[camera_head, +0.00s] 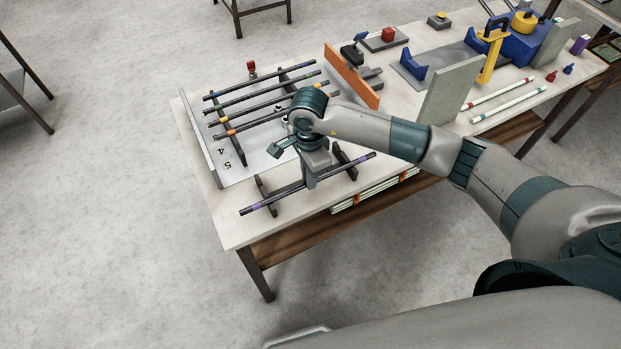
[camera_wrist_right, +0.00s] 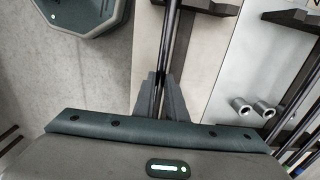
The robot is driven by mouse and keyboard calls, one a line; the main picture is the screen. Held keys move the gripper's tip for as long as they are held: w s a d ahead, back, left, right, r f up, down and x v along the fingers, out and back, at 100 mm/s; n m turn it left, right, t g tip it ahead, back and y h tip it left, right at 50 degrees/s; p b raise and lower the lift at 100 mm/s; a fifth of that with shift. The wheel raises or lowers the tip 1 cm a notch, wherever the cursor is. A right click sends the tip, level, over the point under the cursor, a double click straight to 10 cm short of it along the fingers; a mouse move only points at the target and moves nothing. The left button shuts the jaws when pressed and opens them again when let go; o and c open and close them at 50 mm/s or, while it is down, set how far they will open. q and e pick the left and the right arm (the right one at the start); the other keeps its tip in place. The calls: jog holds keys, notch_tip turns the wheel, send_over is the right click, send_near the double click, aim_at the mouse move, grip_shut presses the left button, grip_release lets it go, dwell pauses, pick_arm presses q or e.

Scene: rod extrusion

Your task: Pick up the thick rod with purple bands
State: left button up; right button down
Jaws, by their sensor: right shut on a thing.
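The thick dark rod with purple bands (camera_head: 277,198) lies near the table's front left edge, with a purple band towards each end. My right gripper (camera_head: 309,184) comes down over its middle and is shut on it. In the right wrist view the rod (camera_wrist_right: 170,40) runs up the picture between the two fingers of the gripper (camera_wrist_right: 160,92). The rod lies at or just above two dark rests (camera_head: 265,194); I cannot tell whether it touches them. My left gripper is not in view.
Several banded rods (camera_head: 250,104) lie on a rack behind my right gripper. An orange upright plate (camera_head: 352,76) and a grey upright block (camera_head: 452,90) stand to the right. Two pale rods (camera_head: 508,104) lie further right. The table's front left corner (camera_head: 232,236) is bare.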

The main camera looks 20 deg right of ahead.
jog(key=shift+r+b, duration=0.65)
jog(key=shift+r, duration=0.25)
jog(key=shift+s+d+r+b, duration=0.1)
jog(key=shift+d+r+b, duration=0.1)
jog(key=shift+r+b, duration=0.75)
jog(key=s+d+r+b, duration=0.3)
jog(key=s+d+r, duration=0.4)
jog(key=s, duration=0.1)
jog(key=shift+d+r, duration=0.15)
jog(key=shift+d, duration=0.2)
